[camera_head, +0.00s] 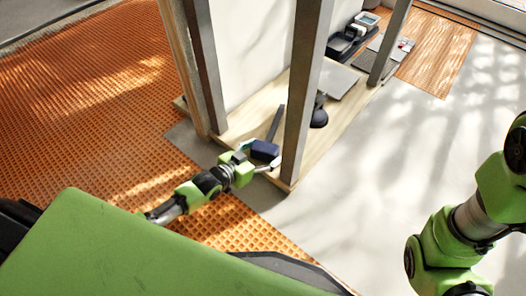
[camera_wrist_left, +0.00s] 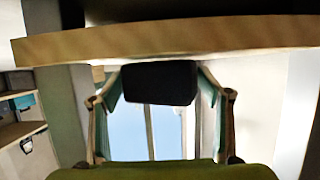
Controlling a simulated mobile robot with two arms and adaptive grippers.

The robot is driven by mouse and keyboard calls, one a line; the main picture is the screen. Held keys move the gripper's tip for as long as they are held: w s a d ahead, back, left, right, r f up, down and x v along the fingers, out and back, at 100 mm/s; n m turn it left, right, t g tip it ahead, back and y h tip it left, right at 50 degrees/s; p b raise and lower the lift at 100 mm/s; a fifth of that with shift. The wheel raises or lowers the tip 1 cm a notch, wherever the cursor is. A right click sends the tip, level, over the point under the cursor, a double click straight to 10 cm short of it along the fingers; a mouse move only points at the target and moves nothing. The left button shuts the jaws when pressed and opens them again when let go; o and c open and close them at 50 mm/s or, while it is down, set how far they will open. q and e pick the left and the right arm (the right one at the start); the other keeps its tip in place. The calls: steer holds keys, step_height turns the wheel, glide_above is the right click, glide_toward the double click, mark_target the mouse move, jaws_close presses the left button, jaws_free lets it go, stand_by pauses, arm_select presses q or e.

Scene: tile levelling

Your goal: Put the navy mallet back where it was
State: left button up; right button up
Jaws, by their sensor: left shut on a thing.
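The navy mallet (camera_head: 264,149) is at the near end of a pale wooden board (camera_head: 235,129), beside a grey post. Its dark handle points away from me, up the picture. My left gripper (camera_head: 261,158) is at the mallet's head, shut on it. In the left wrist view the mallet's dark head (camera_wrist_left: 158,83) sits between the two teal-padded fingers of the left gripper (camera_wrist_left: 157,90), just below the board's edge in the picture (camera_wrist_left: 170,40). Whether the mallet touches the board I cannot tell. My right gripper is out of view.
Grey posts (camera_head: 307,90) rise close around the mallet. Farther along the board are a dark round-based tool (camera_head: 319,115), a grey tile (camera_head: 338,80) and dark boxes (camera_head: 345,43). Orange waffle matting (camera_head: 90,90) lies left; pale floor (camera_head: 400,150) is open at right.

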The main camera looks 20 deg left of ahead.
arm_select(q)
steer(key=shift+f, duration=0.1)
steer(key=o, duration=1.7)
steer(key=shift+o, duration=0.2)
steer(key=shift+f, duration=0.15)
steer(key=v, duration=1.2)
steer(key=shift+w+d+r, duration=0.1)
steer(key=shift+r, duration=0.15)
